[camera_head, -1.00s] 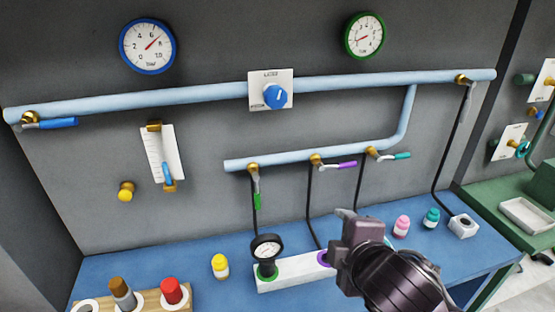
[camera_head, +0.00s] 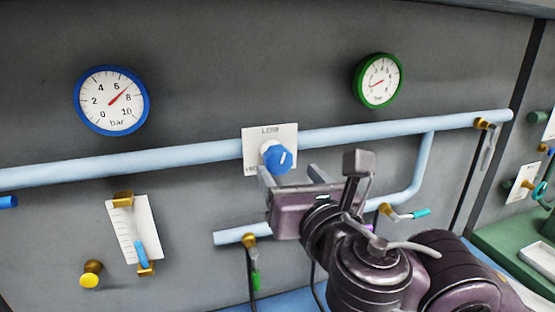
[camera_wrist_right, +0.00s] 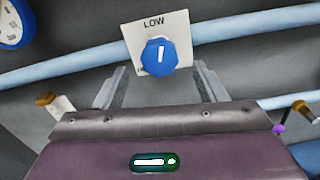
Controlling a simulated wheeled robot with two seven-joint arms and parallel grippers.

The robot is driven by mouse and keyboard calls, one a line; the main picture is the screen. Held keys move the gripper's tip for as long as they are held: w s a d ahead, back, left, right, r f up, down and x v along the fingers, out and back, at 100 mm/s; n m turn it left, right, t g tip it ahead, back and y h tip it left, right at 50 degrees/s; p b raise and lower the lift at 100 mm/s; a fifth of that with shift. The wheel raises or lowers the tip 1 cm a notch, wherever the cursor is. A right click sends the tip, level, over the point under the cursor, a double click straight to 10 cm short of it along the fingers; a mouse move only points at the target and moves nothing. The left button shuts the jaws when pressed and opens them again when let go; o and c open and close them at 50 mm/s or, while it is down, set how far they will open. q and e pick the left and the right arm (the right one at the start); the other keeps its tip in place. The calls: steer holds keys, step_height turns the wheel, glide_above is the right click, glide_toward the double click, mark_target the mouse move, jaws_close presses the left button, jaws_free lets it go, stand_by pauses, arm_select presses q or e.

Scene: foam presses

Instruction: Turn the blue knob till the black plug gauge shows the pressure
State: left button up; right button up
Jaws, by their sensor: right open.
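The blue knob (camera_head: 277,157) sits on a white plate (camera_head: 257,137) marked LOW on the light-blue wall pipe. It also shows in the right wrist view (camera_wrist_right: 159,55), its white pointer line nearly upright. My right gripper (camera_head: 291,173) is open just in front of and below the knob. In the wrist view the two fingers (camera_wrist_right: 160,71) are spread on either side below the knob, with nothing between them. Whether they touch the knob I cannot tell. The black plug gauge is out of view now. My left gripper is out of view.
A blue-rimmed gauge (camera_head: 111,101) reads about 7 bar. A green-rimmed gauge (camera_head: 379,80) hangs to the right. A flow meter (camera_head: 133,231), a yellow knob (camera_head: 91,273) and a lower pipe with a green-handled valve (camera_head: 254,282) are nearby.

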mark_target(281, 165)
steer(key=x, duration=0.2)
steer(key=shift+w+a, duration=0.15)
steer(key=shift+w, duration=0.25)
steer(key=shift+x, duration=0.85)
steer(key=shift+b+x, duration=0.3)
steer(key=shift+x, duration=0.45)
steer(key=shift+f, duration=0.1)
steer(key=c, duration=1)
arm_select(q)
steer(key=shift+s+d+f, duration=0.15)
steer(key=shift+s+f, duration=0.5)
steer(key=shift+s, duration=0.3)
